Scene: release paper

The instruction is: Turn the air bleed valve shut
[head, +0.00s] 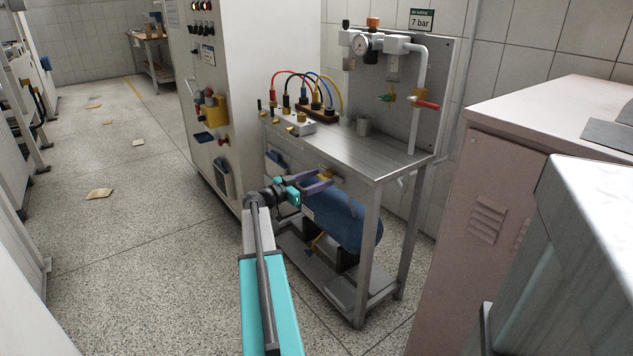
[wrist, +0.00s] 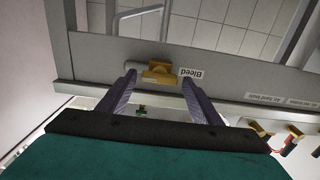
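The air bleed valve is a small brass piece with a flat tab (wrist: 160,72), on the grey front rail of the bench, beside a label that reads "Bleed" upside down in the wrist view. In the head view a small brass-yellow spot (head: 334,174) at the bench's front edge, partly hidden by my fingers, seems to be it. My gripper (head: 326,180) is open, its two purple fingers spread apart. In the wrist view my gripper (wrist: 158,80) has the valve in the gap between its fingertips, with space on both sides. I cannot tell whether the tips reach around it.
A regulator with a gauge (head: 362,44) and a red-handled valve (head: 424,104) are behind. A pink cabinet (head: 500,200) stands right; the floor left is mostly clear.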

